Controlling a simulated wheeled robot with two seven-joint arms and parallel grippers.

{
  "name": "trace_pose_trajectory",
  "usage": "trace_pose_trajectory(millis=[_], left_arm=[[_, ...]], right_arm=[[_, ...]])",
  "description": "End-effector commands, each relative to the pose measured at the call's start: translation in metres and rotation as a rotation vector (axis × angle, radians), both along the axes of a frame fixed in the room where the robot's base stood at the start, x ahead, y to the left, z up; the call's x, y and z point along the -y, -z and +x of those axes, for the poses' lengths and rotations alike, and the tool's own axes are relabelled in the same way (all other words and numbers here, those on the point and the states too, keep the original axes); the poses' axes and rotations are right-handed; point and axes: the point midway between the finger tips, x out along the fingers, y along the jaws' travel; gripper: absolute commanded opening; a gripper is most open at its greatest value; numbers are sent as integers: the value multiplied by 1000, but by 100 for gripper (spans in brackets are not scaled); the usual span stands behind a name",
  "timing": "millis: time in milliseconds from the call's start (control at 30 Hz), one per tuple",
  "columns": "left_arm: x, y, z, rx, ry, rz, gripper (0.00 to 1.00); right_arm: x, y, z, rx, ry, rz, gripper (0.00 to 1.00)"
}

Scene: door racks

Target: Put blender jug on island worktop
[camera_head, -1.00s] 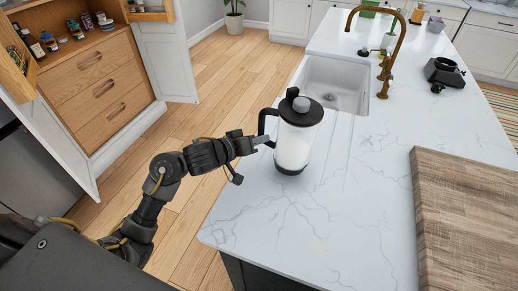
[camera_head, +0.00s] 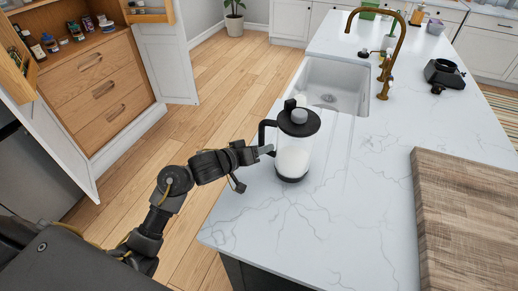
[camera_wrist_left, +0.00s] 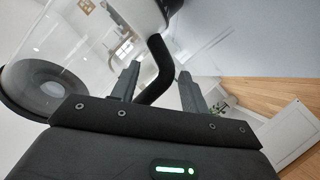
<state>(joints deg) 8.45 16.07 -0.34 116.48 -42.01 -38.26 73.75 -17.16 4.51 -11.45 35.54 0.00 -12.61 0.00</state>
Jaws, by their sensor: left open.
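The blender jug (camera_head: 295,148), clear with a black lid, black base and black handle, stands upright on the white island worktop (camera_head: 290,225), near its left edge and in front of the sink. Its lower part looks white through the clear wall. My left gripper (camera_head: 268,150) is open at the handle side of the jug. In the left wrist view, the black handle (camera_wrist_left: 158,68) passes between the two open fingers (camera_wrist_left: 157,88), with the clear jug wall to the left. The exact contact under the base is not clear. My right gripper is not in view.
The sink (camera_head: 333,85) and brass tap (camera_head: 388,60) lie behind the jug. A wooden board (camera_head: 465,215) is on the right. A black blender base (camera_head: 443,74) stands at the back right. An open cabinet (camera_head: 95,75) stands left across the floor. Worktop between jug and board is clear.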

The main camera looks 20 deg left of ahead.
Motion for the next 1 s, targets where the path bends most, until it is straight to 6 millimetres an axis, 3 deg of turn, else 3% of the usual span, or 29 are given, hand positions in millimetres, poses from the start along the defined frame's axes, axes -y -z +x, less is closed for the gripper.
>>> trace_pose_trajectory(millis=[167,633,1000], left_arm=[[-6,-5,-11,2,0,3,45],[-45,-32,-88,0,0,2,45],[-52,-38,-102,0,0,-1,45]], right_arm=[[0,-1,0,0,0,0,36],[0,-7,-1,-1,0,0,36],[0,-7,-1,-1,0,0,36]])
